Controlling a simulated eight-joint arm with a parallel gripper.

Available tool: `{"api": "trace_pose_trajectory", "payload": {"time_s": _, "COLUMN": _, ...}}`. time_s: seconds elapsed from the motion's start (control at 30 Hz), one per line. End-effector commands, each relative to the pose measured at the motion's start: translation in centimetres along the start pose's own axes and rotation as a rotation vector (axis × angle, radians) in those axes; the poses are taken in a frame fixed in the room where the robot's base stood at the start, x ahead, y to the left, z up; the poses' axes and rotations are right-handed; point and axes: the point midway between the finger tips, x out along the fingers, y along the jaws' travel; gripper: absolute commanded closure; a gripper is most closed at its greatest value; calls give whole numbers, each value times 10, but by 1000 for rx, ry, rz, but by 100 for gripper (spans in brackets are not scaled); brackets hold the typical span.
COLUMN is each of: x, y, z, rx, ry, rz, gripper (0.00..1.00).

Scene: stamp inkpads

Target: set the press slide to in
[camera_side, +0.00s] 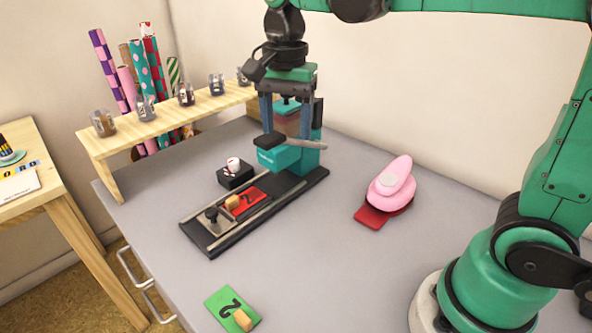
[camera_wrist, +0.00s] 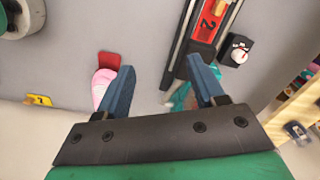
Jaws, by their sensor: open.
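The press (camera_side: 290,158) is teal and black, with a lever, on a long dark base rail at mid-table. Its slide (camera_side: 213,229) lies on the rail out in front of the press head, toward the lower left. It has a black knob (camera_side: 211,214) and carries a red plate (camera_side: 250,202) marked 2 with a wooden block. In the wrist view the red plate (camera_wrist: 207,24) shows at the top right. My gripper (camera_side: 286,122) is open and empty, pointing down by the press head, and covers part of it. It also shows in the wrist view (camera_wrist: 160,72).
A black box with a white dial (camera_side: 235,172) stands beside the rail. A pink punch (camera_side: 391,184) with a red card lies to the right. A green plate (camera_side: 233,308) is at the front. A wooden shelf (camera_side: 160,117) stands at the back left.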

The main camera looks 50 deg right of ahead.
Motion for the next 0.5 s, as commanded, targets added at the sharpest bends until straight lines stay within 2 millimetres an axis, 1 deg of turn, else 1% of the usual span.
{"api": "trace_pose_trajectory", "payload": {"time_s": 0.03, "x": 7, "y": -26, "z": 18, "rx": -83, "ry": 0, "rz": 0, "gripper": 38}}
{"api": "trace_pose_trajectory", "payload": {"time_s": 0.1, "x": 19, "y": -55, "z": 40, "rx": -179, "ry": 0, "rz": 0, "gripper": 38}}
{"api": "trace_pose_trajectory", "payload": {"time_s": 0.17, "x": 32, "y": -75, "z": 54, "rx": -244, "ry": 0, "rz": 0, "gripper": 38}}
{"api": "trace_pose_trajectory", "payload": {"time_s": 0.2, "x": 42, "y": -87, "z": 60, "rx": -277, "ry": 0, "rz": 0, "gripper": 38}}
{"api": "trace_pose_trajectory", "payload": {"time_s": 0.27, "x": 58, "y": -101, "z": 64, "rx": -312, "ry": 0, "rz": 0, "gripper": 38}}
{"api": "trace_pose_trajectory", "payload": {"time_s": 0.33, "x": 75, "y": -113, "z": 61, "rx": -337, "ry": 0, "rz": 0, "gripper": 38}}
{"api": "trace_pose_trajectory", "payload": {"time_s": 0.4, "x": 89, "y": -121, "z": 58, "rx": -353, "ry": 0, "rz": 0, "gripper": 38}}
{"api": "trace_pose_trajectory", "payload": {"time_s": 0.5, "x": 101, "y": -126, "z": 54, "rx": -364, "ry": 0, "rz": 0, "gripper": 38}}
